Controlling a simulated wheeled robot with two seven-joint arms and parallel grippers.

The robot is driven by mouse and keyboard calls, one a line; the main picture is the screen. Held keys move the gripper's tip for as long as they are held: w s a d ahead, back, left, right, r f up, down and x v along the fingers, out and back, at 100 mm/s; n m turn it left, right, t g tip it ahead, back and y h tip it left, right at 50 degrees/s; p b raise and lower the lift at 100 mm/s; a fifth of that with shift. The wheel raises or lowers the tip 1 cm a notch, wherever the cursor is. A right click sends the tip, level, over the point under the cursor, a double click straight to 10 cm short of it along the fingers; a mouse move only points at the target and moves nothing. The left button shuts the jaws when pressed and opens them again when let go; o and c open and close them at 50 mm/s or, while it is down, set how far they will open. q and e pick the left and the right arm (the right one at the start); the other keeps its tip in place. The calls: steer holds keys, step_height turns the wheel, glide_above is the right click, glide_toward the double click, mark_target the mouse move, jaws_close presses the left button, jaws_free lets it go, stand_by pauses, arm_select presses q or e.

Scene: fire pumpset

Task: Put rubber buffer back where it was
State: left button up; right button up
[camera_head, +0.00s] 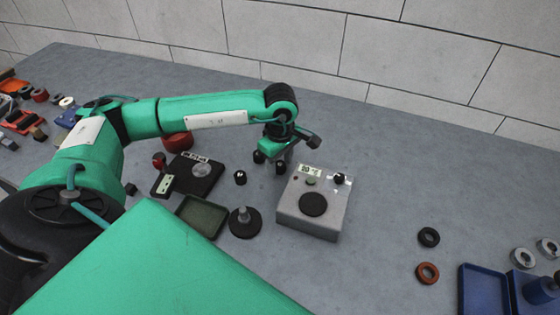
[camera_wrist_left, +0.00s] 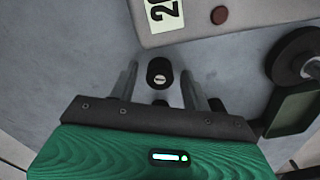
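Several short black rubber buffers stand on the grey bench. One buffer (camera_head: 281,168) is beneath my left gripper (camera_head: 287,153), beside the grey box. In the left wrist view this buffer (camera_wrist_left: 159,73), with a pale centre on top, shows between the two spread fingers of the left gripper (camera_wrist_left: 160,76). No contact shows. A second buffer (camera_head: 259,156) stands to its left, and a third (camera_head: 240,177) stands nearer the tray. I cannot tell which buffer the task means, or where it was. My right gripper is out of view.
A grey box (camera_head: 290,214) with a display and round black plate stands right of the gripper. A black disc with a post (camera_head: 245,226), a green tray (camera_head: 213,205) and a dark scale (camera_head: 204,182) lie left. Rings (camera_head: 428,237) and blue bins (camera_head: 484,270) are far right.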

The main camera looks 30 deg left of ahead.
mark_target(280, 164)
arm_select(q)
steer(key=shift+r, duration=0.15)
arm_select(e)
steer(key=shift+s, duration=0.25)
arm_select(q)
step_height(280, 164, up, 2)
steer(key=shift+r, duration=0.1)
step_height(280, 164, up, 10)
steer(key=shift+b, duration=0.45)
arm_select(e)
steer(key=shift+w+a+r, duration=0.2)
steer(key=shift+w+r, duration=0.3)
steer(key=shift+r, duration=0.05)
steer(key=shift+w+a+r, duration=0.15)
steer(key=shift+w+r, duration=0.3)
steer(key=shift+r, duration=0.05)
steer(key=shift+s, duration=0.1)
